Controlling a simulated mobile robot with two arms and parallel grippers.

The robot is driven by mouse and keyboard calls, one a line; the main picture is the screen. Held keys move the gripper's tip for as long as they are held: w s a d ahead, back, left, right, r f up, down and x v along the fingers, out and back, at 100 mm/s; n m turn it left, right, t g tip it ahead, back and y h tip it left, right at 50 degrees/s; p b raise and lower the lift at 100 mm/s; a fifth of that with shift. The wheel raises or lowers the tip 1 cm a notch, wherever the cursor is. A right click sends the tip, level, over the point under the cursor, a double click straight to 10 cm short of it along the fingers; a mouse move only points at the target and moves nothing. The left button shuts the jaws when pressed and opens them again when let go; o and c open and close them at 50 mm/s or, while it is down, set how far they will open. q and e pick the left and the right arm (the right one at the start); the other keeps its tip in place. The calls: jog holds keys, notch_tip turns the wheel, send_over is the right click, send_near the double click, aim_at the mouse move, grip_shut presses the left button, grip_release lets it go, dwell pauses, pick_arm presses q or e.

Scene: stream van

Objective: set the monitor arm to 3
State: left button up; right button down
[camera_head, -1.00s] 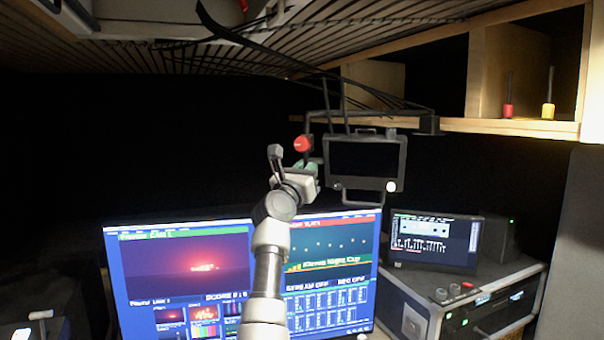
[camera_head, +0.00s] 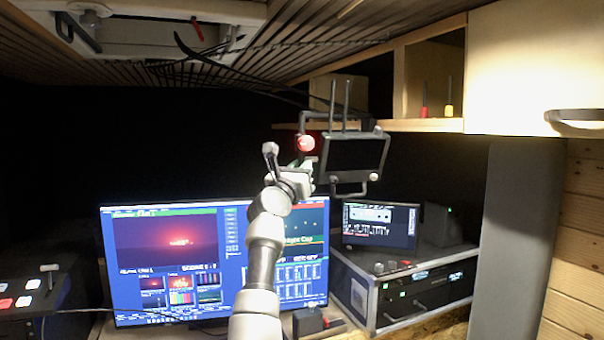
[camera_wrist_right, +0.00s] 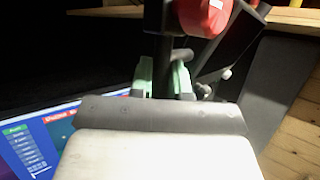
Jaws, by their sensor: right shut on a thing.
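A small black monitor (camera_head: 356,155) with two antennas and a frame handle below hangs from a dark monitor arm (camera_head: 303,120) under the wooden shelf. A red knob (camera_head: 306,143) sits on the arm's left end, and it also shows large in the right wrist view (camera_wrist_right: 203,14). My right gripper (camera_head: 303,168) is just below the knob, left of the monitor. In the right wrist view its green-tipped fingers (camera_wrist_right: 162,78) are closed around a dark upright bar of the arm. No number scale is readable. My left gripper is in neither view.
A wide screen (camera_head: 175,260) stands behind and below my right arm. A smaller screen (camera_head: 380,225) and a rack case (camera_head: 400,290) stand to its right. The shelf (camera_head: 425,125) holds a red and a yellow item. A grey panel (camera_head: 515,240) stands at the right.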

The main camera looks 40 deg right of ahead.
jog(key=shift+s+d+r, duration=0.1)
jog(key=shift+s+r, duration=0.05)
jog(key=shift+s, duration=0.25)
jog(key=c, duration=1.1)
grip_release()
jog(key=shift+d, duration=0.1)
jog(key=b+v, duration=0.4)
jog(key=v, duration=0.7)
jog(key=shift+b, duration=0.35)
